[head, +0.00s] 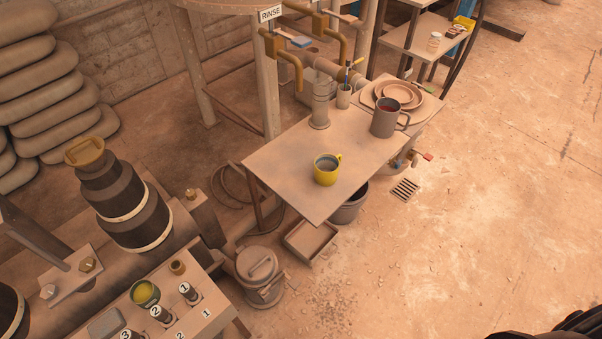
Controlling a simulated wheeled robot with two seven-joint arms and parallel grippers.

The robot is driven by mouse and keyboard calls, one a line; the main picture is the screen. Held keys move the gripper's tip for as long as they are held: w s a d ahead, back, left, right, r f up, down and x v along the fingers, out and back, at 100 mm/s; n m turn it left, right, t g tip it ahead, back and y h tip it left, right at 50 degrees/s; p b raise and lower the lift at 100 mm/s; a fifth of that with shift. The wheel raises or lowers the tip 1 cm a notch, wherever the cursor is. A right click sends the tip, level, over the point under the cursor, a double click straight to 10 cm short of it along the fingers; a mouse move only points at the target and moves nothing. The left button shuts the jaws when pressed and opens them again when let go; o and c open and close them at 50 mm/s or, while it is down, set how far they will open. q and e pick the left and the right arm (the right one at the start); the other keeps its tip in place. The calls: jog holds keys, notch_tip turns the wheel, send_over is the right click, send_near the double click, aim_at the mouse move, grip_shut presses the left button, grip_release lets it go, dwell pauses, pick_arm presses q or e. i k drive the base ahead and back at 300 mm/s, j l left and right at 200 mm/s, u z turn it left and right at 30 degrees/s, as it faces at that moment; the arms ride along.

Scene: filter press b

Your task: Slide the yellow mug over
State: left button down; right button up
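The yellow mug (326,170) stands upright on the near part of the small tan table (285,165). Its handle points to the upper right, and a grey-blue surface shows inside it. Neither of my grippers can be made out in the head view. A dark shape, probably part of me, shows at the bottom right corner.
Stacked plates and a bowl (397,95), a pen cup (343,97) and a grey pipe (320,105) occupy the table's far side. A bucket (350,208), a tray (310,240) and a lidded can (260,275) stand below. The floor at right is mostly clear.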

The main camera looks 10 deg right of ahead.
aim_at(326, 166)
jog(key=i+l+u, duration=0.15)
jog(key=l+u, duration=0.2)
jog(key=i+l+u, duration=0.1)
jog(key=l+u, duration=0.25)
jog(key=l, duration=0.2)
jog(key=l+u, duration=0.4)
jog(key=i+l, duration=0.05)
jog(key=l, duration=0.05)
